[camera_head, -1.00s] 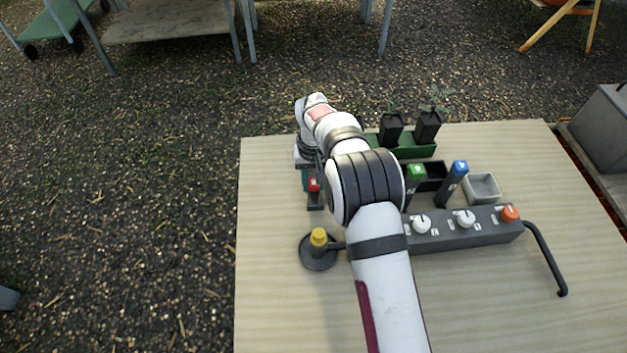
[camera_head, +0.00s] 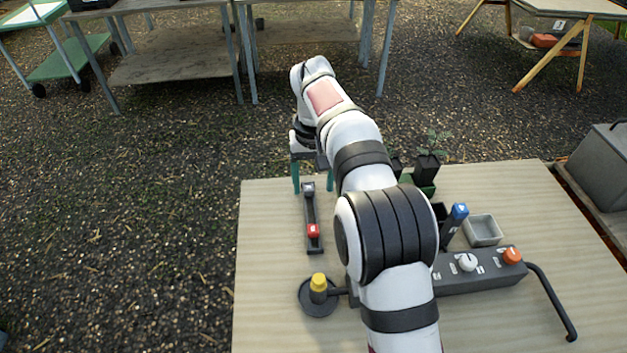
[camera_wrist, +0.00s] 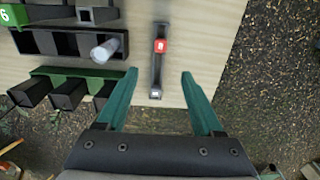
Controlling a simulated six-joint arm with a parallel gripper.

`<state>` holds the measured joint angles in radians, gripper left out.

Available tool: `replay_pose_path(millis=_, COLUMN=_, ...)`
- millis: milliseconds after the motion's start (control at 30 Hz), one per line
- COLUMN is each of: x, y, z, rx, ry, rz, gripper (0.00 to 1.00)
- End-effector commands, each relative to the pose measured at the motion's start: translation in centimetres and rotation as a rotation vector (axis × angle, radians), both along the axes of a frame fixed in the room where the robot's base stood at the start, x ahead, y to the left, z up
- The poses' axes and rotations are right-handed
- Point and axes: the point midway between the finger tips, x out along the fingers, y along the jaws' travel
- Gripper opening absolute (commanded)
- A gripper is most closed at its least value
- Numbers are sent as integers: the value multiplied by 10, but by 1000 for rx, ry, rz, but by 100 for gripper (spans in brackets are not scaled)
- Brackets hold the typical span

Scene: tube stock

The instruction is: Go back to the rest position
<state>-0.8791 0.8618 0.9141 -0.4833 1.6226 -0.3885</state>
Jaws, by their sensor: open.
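My gripper (camera_head: 312,188) is at the far left part of the table in the head view, raised above the top.
A grey panel with knobs (camera_head: 480,284), a yellow-topped post (camera_head: 318,285), a blue-topped block (camera_head: 458,213) and a grey dish (camera_head: 483,230) stand on the table. Dark plant pots (camera_head: 427,168) are at the back. The wrist view shows a rack (camera_wrist: 50,45) holding a pale tube (camera_wrist: 104,50).

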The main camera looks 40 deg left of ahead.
Motion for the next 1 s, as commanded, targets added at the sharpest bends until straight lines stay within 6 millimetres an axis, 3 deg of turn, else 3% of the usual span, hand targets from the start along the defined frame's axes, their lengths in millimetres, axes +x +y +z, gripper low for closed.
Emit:
replay_pose_path(millis=433, x=0, y=0, z=0, rx=0, ry=0, rz=-1, gripper=68)
replay_pose_path(millis=533, x=6, y=-17, z=11, rx=3, ry=3, rz=-42, gripper=68)
replay_pose_path(millis=567, x=10, y=-31, z=19, rx=6, ry=6, rz=-77, gripper=68)
replay_pose_path(millis=633, x=17, y=-82, z=45, rx=16, ry=19, rz=-200, gripper=68)
replay_pose_path(millis=733, x=2, y=-183, z=80, rx=36, ry=45, rz=-447, gripper=68)
replay_pose_path(millis=800, x=-30, y=-249, z=92, rx=54, ry=63, rz=-632, gripper=68)
replay_pose_path(millis=900, x=-95, y=-321, z=88, rx=80, ry=88, rz=-890, gripper=68)
replay_pose_path(millis=1000, x=-155, y=-357, z=68, rx=103, ry=106, rz=-1090, gripper=68)
